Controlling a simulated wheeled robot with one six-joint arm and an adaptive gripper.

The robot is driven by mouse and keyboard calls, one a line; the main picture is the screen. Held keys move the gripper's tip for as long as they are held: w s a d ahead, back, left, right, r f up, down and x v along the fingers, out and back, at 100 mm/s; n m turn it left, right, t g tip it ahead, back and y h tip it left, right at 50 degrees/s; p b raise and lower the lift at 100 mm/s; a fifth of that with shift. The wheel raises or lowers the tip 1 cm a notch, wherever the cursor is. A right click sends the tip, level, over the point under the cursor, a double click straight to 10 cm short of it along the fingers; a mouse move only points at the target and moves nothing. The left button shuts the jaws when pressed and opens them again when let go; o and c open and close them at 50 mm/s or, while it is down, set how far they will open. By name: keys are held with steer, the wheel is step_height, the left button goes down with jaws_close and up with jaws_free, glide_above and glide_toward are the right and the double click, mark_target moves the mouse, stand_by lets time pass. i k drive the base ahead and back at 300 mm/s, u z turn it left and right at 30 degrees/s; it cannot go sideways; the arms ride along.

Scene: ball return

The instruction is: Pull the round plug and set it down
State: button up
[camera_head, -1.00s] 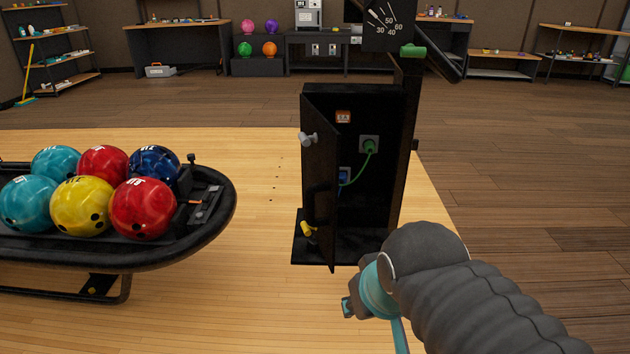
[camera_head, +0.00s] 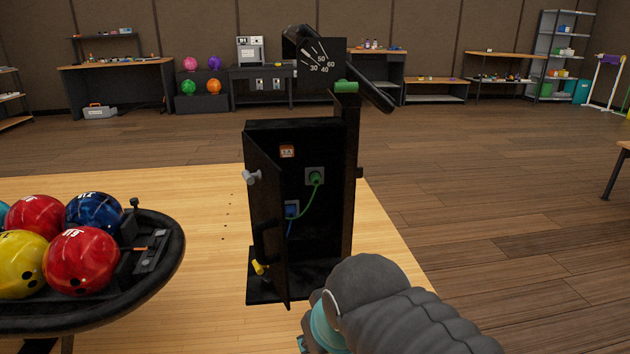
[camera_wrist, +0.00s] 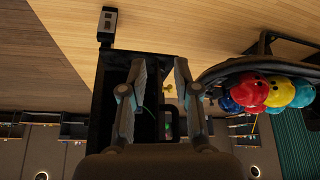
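The round green plug (camera_head: 316,178) sits in a grey wall socket on the inside back of a black cabinet (camera_head: 297,124). A green cord hangs from it toward a blue plug (camera_head: 291,209) lower down. The cabinet door (camera_head: 266,215) stands open on the left side. My gripper is low in front of the cabinet in the head view, its fingertips hidden there. In the wrist view my gripper (camera_wrist: 157,75) has its two fingers spread apart with nothing between them. The cabinet and a bit of green cord show behind the fingers there.
A black ball rack (camera_head: 165,270) with several bowling balls stands at the left. A dial post (camera_head: 350,150) rises along the cabinet's right side. Floor at the right is open, with a table edge (camera_head: 622,146).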

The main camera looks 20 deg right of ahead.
mark_target(315, 178)
steer(key=z, duration=0.55)
steer(key=k, duration=1.25)
steer(key=z, duration=1.4)
steer(key=i, duration=1.7)
steer(key=u, duration=0.85)
steer(key=i, duration=0.65)
steer(key=u, duration=0.75)
